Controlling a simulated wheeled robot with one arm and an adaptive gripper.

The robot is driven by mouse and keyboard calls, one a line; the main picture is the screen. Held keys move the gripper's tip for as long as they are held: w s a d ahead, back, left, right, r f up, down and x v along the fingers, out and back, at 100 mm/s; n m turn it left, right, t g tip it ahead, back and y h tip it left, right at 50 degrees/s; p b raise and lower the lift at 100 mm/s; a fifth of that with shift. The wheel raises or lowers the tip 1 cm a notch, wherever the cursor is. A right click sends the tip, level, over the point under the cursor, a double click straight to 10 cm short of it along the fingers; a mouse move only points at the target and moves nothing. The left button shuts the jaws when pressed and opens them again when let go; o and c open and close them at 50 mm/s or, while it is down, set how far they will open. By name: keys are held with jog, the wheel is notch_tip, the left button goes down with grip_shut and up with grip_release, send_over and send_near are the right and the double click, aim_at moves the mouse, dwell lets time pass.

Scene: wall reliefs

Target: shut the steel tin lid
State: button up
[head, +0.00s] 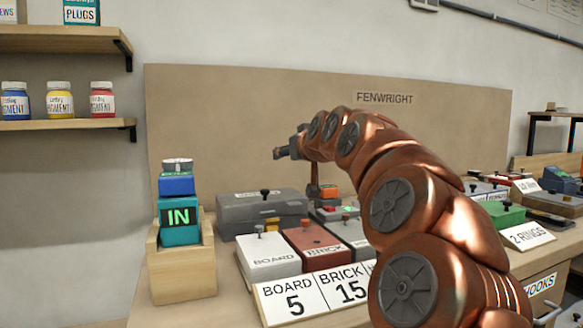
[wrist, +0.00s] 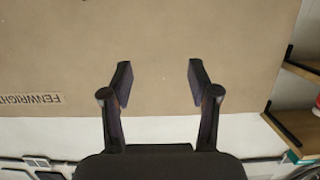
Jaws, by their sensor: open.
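Several lidded tins with knobs stand on the bench in the head view. A dark grey tin (head: 262,213) with a black knob stands at the back, and a smaller grey tin (head: 346,236) is partly hidden by my arm. I cannot tell for certain which is the steel tin or whether its lid is ajar. My gripper (head: 279,153) is up in front of the backboard, above and well apart from the tins. In the wrist view my gripper (wrist: 160,74) is open, with nothing between its fingers.
A white BOARD tin (head: 267,258) and a red BRICK tin (head: 315,248) stand at the front, behind a number sign (head: 310,294). A wooden stand (head: 183,270) holds a teal IN block (head: 180,220). Shelves (head: 60,125) are at left. My arm hides the middle bench.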

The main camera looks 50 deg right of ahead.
jog(key=shift+r, duration=1.95)
